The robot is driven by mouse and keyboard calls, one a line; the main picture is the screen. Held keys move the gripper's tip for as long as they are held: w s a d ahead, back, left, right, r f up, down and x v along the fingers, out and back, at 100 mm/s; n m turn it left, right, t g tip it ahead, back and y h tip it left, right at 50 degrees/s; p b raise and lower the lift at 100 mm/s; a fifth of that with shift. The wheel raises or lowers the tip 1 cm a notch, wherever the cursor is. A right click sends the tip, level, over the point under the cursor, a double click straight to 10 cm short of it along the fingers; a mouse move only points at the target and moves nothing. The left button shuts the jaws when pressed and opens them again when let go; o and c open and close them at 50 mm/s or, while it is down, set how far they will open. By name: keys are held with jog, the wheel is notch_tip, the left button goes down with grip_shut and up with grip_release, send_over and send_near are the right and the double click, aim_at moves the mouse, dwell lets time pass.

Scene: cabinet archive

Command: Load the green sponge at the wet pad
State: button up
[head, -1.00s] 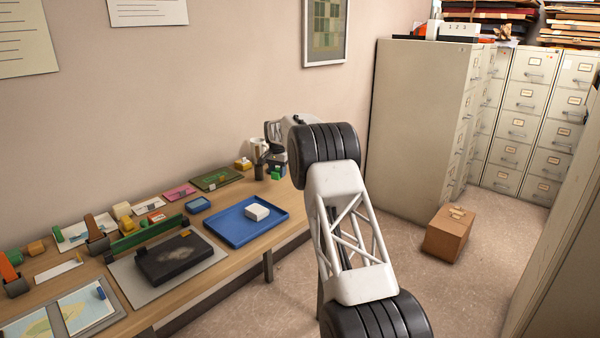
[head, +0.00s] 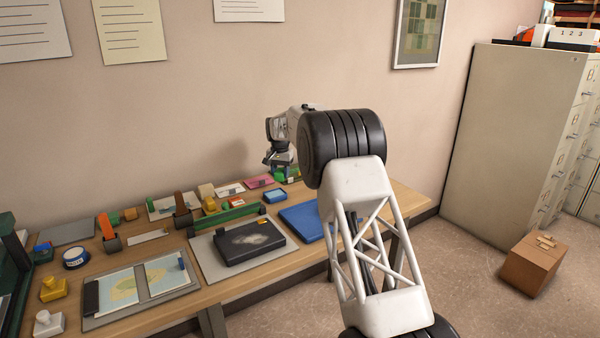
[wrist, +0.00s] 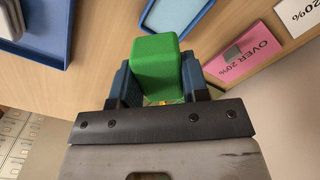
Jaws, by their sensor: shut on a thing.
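The green sponge (wrist: 157,62) is a bright green block between the two blue fingers of my gripper (wrist: 160,88) in the wrist view. My gripper is shut on it, above the wooden desk. In the head view my gripper (head: 280,168) is at the far part of the desk, partly behind my arm; the sponge there is small and hard to make out. A small light-blue pad with a darker blue rim (head: 274,196), which looks like the wet pad, lies on the desk. It also shows just beyond the sponge in the wrist view (wrist: 182,18).
A blue tray (head: 301,222) lies near the pad, partly behind my arm. A pink "OVER 20%" card (wrist: 244,53) lies right of the sponge in the wrist view. A black pad (head: 250,241), a long green bar and several stamps crowd the desk. A wall stands behind.

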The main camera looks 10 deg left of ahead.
aim_at(275, 194)
jog(key=shift+s+a+r, duration=0.1)
jog(key=shift+s+a, duration=0.3)
jog(key=shift+a, duration=0.2)
jog(key=shift+s+a+r, duration=0.1)
jog(key=shift+s+a, duration=0.25)
jog(key=shift+a, duration=0.2)
jog(key=shift+f, duration=0.25)
jog(key=shift+f, duration=2.85)
jog(key=shift+f, duration=0.55)
jog(key=shift+r, duration=3.5)
jog(key=shift+d, duration=0.15)
